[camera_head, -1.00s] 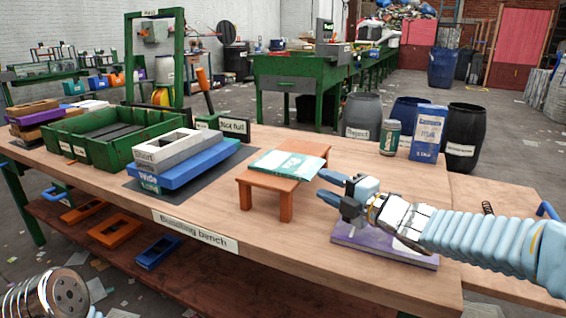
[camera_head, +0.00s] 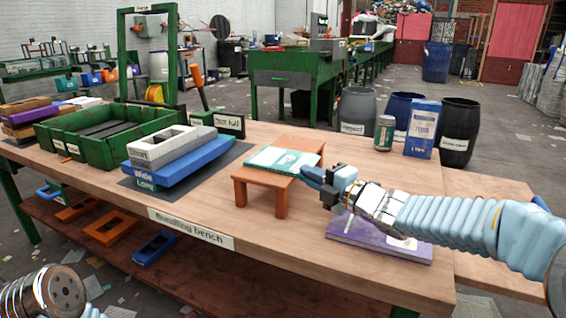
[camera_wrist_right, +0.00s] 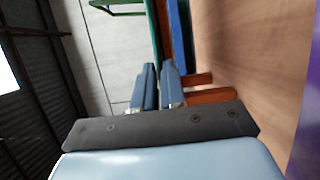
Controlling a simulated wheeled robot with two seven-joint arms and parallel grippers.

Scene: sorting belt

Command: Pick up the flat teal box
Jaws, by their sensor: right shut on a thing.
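My right gripper (camera_head: 311,177) reaches in from the right and is shut on the near right edge of the box. In the right wrist view my two blue fingers (camera_wrist_right: 158,88) are close together, with the stand's legs (camera_wrist_right: 208,96) just right of them; the box between them is hardly visible. My left gripper is out of view; only a metallic part of my left arm shows at lower left.
A purple book-like box (camera_head: 378,240) lies under my right forearm. A can (camera_head: 384,133) and a blue-white carton (camera_head: 423,130) stand at the back right.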

